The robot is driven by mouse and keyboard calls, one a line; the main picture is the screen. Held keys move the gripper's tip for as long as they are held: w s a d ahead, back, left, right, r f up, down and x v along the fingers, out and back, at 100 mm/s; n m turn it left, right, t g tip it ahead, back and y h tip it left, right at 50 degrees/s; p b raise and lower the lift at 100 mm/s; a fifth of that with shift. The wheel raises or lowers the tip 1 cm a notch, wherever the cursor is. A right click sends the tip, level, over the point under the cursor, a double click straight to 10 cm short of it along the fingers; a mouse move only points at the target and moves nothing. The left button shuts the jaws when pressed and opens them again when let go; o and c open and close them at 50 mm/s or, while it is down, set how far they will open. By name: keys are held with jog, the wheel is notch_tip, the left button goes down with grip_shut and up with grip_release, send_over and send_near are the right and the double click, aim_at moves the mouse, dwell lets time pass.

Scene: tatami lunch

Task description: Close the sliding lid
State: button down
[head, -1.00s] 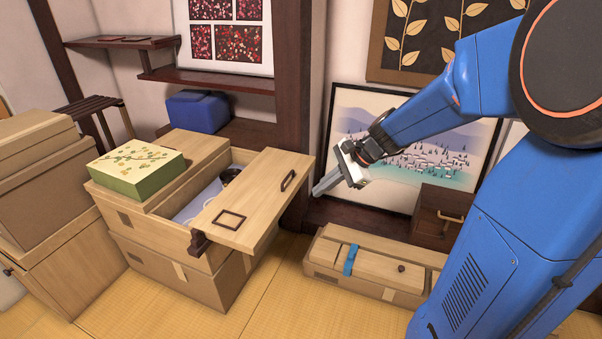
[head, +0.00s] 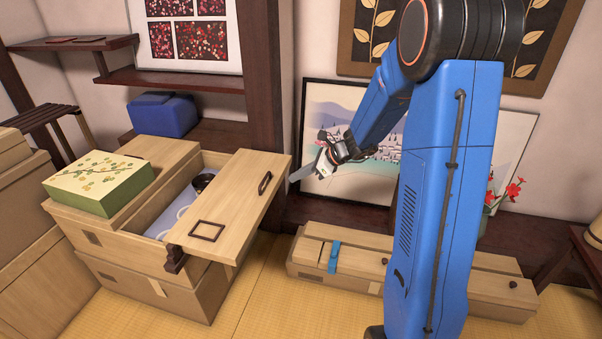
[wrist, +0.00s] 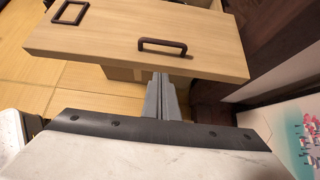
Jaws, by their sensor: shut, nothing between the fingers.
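The sliding lid (head: 232,200) is a pale wooden board on top of a wooden chest (head: 128,243). It sticks out to the right past the chest, leaving an opening between it and the chest's fixed top. A dark bowl (head: 203,182) shows inside the opening. The lid has a dark square frame (head: 207,231) and a dark bar handle (head: 265,183), which also shows in the wrist view (wrist: 162,46). My gripper (head: 295,177) is shut and empty, just right of the lid's right edge. In the wrist view the fingertips (wrist: 160,80) point at the edge near the handle; contact is unclear.
A green patterned box (head: 100,183) sits on the chest's fixed top at left. A blue box (head: 163,114) stands on a dark ledge behind. A low wooden box with a blue strap (head: 334,257) lies on the floor at right. Stacked boxes (head: 22,215) stand at far left.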

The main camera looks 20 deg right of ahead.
jog(key=x, duration=0.6)
jog(key=shift+a, duration=0.1)
jog(key=shift+w+a+r, duration=0.25)
jog(key=shift+w+a, duration=0.25)
jog(key=shift+a, duration=0.2)
jog(key=shift+w+a+r, duration=0.25)
jog(key=shift+w+a, duration=0.3)
jog(key=shift+a, duration=0.15)
jog(key=shift+a, duration=0.1)
jog(key=shift+w+a, duration=0.25)
jog(key=shift+a, duration=0.05)
jog(key=w+a, duration=0.3)
jog(key=a, duration=0.2)
jog(key=w+a, duration=0.4)
jog(key=a, duration=0.1)
jog(key=w+a, duration=0.4)
jog(key=a, duration=0.1)
jog(key=shift+w+a, duration=0.25)
jog(key=shift+a, duration=0.15)
jog(key=shift+w+a+r, duration=0.15)
jog(key=shift+w+a, duration=0.05)
jog(key=shift+a+r, duration=0.1)
